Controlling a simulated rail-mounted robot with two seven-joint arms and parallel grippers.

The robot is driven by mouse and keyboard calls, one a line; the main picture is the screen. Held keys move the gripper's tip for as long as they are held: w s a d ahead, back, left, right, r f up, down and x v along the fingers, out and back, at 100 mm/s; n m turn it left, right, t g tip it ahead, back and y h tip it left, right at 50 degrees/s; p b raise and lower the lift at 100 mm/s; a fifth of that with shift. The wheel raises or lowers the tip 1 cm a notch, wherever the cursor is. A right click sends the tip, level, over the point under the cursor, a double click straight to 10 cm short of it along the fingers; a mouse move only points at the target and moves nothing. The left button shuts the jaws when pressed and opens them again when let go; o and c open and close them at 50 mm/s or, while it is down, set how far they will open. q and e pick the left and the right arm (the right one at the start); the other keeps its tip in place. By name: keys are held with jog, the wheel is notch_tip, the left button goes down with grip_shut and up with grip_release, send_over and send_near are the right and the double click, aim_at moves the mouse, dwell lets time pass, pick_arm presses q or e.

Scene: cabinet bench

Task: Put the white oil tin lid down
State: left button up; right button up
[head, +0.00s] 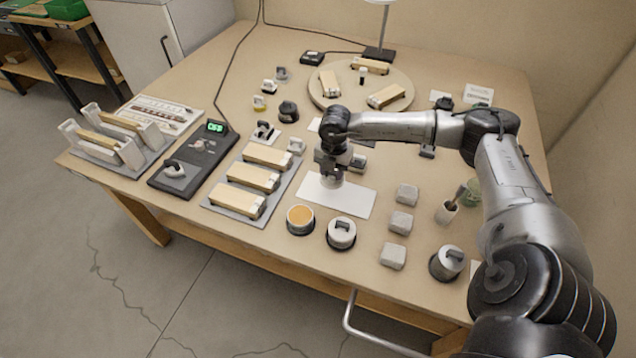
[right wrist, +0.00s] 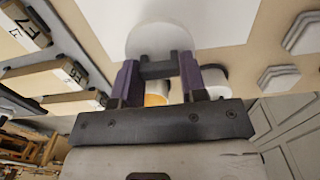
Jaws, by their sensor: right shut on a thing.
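My right gripper (head: 331,180) points down over a white sheet (head: 352,199) in the middle of the bench. In the right wrist view its purple-grey fingers (right wrist: 160,80) are shut on the dark handle of the white oil tin lid (right wrist: 160,38), a round white disc. In the head view the gripper largely hides the lid. I cannot tell whether the lid touches the sheet. An open round tin with amber contents (head: 300,217) stands at the front edge, left of a similar tin with a white lid (head: 341,232). My left gripper is out of view.
Several wooden-topped blocks (head: 253,178) lie on a grey tray left of the sheet. Pale hexagonal blocks (head: 401,222) and another lidded tin (head: 447,263) stand to the right. A round board (head: 322,98) is behind. The sheet's right part is bare.

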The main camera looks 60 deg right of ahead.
jog(key=b, duration=0.1)
send_over(318, 188)
notch_tip(318, 188, down, 3)
jog(key=shift+r, duration=0.15)
jog(key=shift+f+b, duration=0.8)
jog(key=shift+f, duration=1.2)
jog(key=shift+d+f, duration=0.1)
jog(key=shift+f, duration=0.05)
jog(key=o, duration=0.9)
